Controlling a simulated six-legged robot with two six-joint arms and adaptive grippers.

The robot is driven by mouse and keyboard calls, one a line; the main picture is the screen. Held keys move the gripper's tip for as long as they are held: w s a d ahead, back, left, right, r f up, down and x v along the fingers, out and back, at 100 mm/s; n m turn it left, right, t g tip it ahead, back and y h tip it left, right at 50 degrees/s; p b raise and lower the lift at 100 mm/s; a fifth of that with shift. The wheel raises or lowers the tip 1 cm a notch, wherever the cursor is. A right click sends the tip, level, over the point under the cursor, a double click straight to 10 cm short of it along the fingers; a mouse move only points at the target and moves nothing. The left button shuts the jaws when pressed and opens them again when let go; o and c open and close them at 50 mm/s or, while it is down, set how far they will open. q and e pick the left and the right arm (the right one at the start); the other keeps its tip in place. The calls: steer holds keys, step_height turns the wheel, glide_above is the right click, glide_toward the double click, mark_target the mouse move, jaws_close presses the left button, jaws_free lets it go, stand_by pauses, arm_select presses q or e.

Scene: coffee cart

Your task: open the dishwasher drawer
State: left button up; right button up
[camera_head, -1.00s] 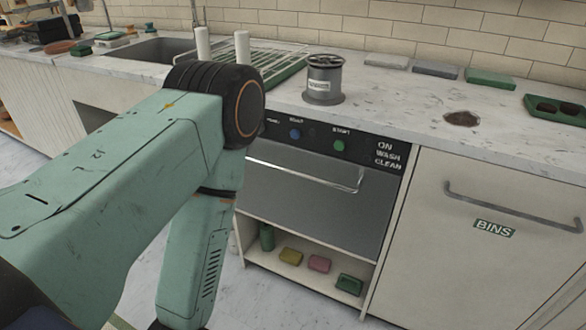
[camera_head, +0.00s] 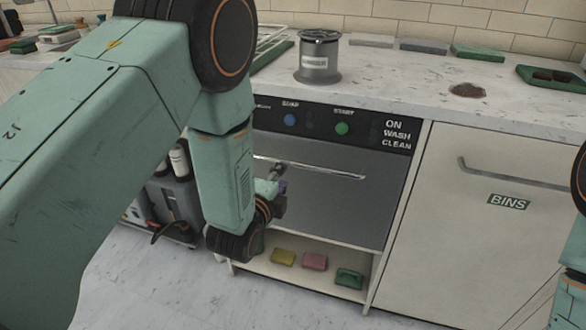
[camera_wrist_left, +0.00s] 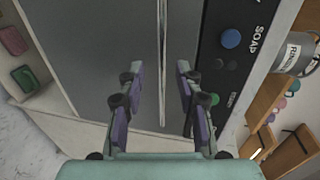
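The dishwasher drawer (camera_head: 335,207) has a grey front and looks shut. Its long bar handle (camera_head: 318,169) runs across the upper front, below the black control panel (camera_head: 335,128). In the left wrist view the handle (camera_wrist_left: 162,60) runs upright between the two fingers of my left gripper (camera_wrist_left: 160,78). The fingers are open, one on each side of the handle, and I see no contact. In the head view my left gripper (camera_head: 276,185) is at the left part of the handle, partly hidden by its wrist. Part of my right arm shows at the right edge; its gripper is out of view.
Below the drawer is an open shelf with a yellow sponge (camera_head: 284,258), a pink sponge (camera_head: 314,261) and a green one (camera_head: 349,279). A bins cupboard (camera_head: 480,210) stands to the right. A grey canister (camera_head: 319,58) is on the counter above.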

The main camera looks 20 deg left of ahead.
mark_target(292, 165)
arm_select(q)
steer(key=shift+w+d+r, duration=0.1)
steer(key=shift+w, duration=0.65)
steer(key=b+x, duration=0.2)
steer(key=x, duration=0.3)
steer(key=shift+w, duration=0.55)
steer(key=shift+c, duration=0.4)
steer(key=shift+c, duration=1.4)
jaws_close()
steer(key=shift+f, duration=0.25)
